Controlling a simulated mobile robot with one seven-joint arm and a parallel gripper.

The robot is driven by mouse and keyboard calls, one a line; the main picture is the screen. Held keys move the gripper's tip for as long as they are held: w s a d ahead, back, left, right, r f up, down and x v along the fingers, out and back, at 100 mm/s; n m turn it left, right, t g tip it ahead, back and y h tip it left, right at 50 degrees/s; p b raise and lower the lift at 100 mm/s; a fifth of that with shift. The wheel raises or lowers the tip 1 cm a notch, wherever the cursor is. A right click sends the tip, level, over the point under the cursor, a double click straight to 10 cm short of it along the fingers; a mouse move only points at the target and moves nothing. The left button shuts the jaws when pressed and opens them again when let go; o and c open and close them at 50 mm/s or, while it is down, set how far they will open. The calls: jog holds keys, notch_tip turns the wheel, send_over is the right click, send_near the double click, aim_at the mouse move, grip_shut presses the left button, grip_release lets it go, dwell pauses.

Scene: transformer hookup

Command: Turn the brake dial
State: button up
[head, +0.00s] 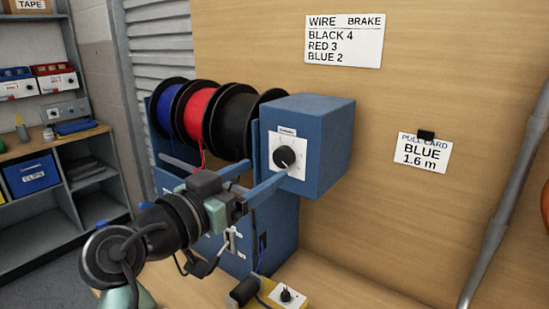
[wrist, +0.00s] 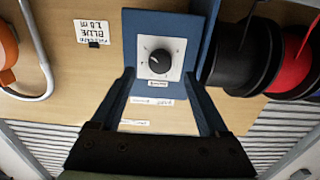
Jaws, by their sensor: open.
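The brake dial is a round black knob (head: 284,158) on a white square plate, on the front of a blue box (head: 321,150). In the wrist view the dial (wrist: 160,61) is near the top centre, with a light pointer mark. My gripper (head: 268,169) is open, its two blue fingers pointing at the box front from the lower left. In the wrist view the fingers (wrist: 158,74) reach up on either side, with the dial between and slightly beyond their tips. Nothing is held, and the knob looks untouched. The dial's scale is too small to read.
Blue, red and black wire spools (head: 230,121) sit left of the box. A wall chart (head: 344,41) reads WIRE BRAKE: BLACK 4, RED 3, BLUE 2. A pull card (head: 425,154) reads BLUE 1.6 m. A yellow box with another small knob (head: 287,294) is below.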

aim_at(280, 160)
jog(key=x, duration=0.5)
jog(key=shift+w+d+p, duration=0.15)
jog(key=shift+w+p, duration=0.05)
jog(key=shift+p, duration=0.1)
grip_shut()
